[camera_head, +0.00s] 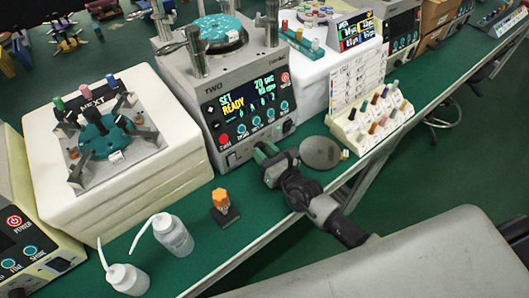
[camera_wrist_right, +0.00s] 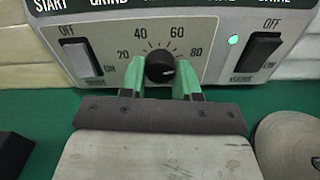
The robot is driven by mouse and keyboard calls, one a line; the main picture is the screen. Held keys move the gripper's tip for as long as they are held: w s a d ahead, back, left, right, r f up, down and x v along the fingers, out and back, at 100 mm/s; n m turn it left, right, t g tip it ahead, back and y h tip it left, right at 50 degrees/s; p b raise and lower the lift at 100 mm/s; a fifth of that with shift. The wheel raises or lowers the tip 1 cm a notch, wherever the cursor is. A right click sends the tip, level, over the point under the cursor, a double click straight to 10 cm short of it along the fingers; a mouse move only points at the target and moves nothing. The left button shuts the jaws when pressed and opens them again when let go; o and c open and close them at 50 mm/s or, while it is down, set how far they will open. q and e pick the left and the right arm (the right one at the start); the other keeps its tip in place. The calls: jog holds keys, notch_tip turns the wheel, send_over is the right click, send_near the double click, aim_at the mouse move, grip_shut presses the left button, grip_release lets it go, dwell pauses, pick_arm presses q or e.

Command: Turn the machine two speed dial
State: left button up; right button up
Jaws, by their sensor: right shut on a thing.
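The machine marked TWO (camera_head: 245,105) stands on the green bench in the head view, its screen reading SET and READY. Its speed dial (camera_wrist_right: 160,66) is a black knob with a white pointer mark, on a plate numbered 20 to 80, in the right wrist view. My right gripper (camera_head: 262,152) reaches the lower front of the machine. In the right wrist view its green fingers (camera_wrist_right: 161,78) stand on both sides of the knob, shut on it. The pointer mark is on the knob's right side, toward the 80. In the head view my gripper hides the dial. My left gripper is not in view.
An OFF/ON rocker switch (camera_wrist_right: 82,58) and a MAINS switch (camera_wrist_right: 257,52) flank the dial. A grey round disc (camera_head: 320,152) lies right of my gripper. Two white bottles (camera_head: 172,235) and an orange-topped item (camera_head: 222,204) stand at the front left of the bench.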

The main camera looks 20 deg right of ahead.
jog(key=o, duration=0.9)
jog(key=b+v, duration=0.1)
jog(key=v, duration=0.9)
jog(key=shift+s+d, duration=0.15)
jog(key=shift+s, duration=0.25)
